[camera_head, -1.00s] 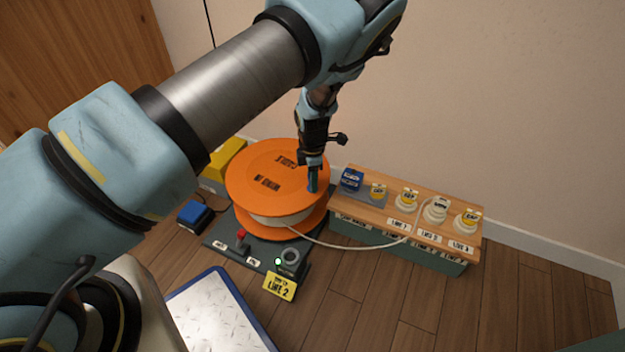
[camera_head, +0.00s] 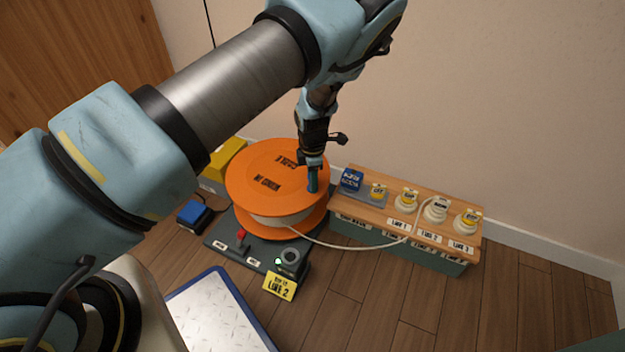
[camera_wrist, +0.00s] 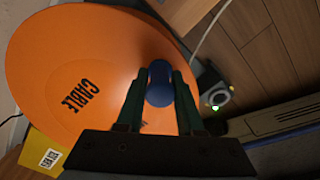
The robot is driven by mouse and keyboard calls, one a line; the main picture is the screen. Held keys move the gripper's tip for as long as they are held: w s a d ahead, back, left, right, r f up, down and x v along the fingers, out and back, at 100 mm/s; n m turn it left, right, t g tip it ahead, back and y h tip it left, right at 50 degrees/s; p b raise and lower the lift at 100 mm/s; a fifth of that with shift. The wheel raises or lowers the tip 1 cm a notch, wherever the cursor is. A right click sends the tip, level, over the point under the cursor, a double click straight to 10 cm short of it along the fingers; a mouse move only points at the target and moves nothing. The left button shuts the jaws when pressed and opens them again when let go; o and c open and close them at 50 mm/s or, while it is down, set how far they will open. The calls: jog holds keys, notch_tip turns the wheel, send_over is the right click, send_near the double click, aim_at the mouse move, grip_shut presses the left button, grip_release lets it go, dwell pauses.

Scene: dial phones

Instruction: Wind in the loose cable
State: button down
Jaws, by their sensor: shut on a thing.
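The orange cable reel (camera_head: 265,170) lies flat on a dark base (camera_head: 225,240) in the head view. Its top disc also fills the left of the wrist view (camera_wrist: 60,60). My gripper (camera_head: 312,182) is at the reel's right side, pointing down. In the wrist view my gripper (camera_wrist: 160,85) is shut on a blue upright handle (camera_wrist: 159,88) on the disc. The white cable (camera_head: 340,246) leaves the reel's front and runs slackly right to the wooden-topped bench, ending near the white knobs.
The wooden-topped bench (camera_head: 385,195) holds several yellow-tagged white knobs and a blue block (camera_head: 351,180). A blue pedal (camera_head: 194,214) and a blue-edged metal plate (camera_head: 215,315) lie on the floor. Floor at front right is clear.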

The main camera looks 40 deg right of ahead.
jog(key=shift+w+d+r+p, duration=0.2)
jog(key=shift+d+p, duration=0.25)
jog(key=shift+p, duration=0.2)
jog(key=shift+w+d+f, duration=0.2)
jog(key=shift+d, duration=0.3)
jog(key=c, duration=0.7)
grip_release()
notch_tip(320, 180, up, 11)
jog(key=p, duration=0.3)
jog(key=shift+f, duration=0.1)
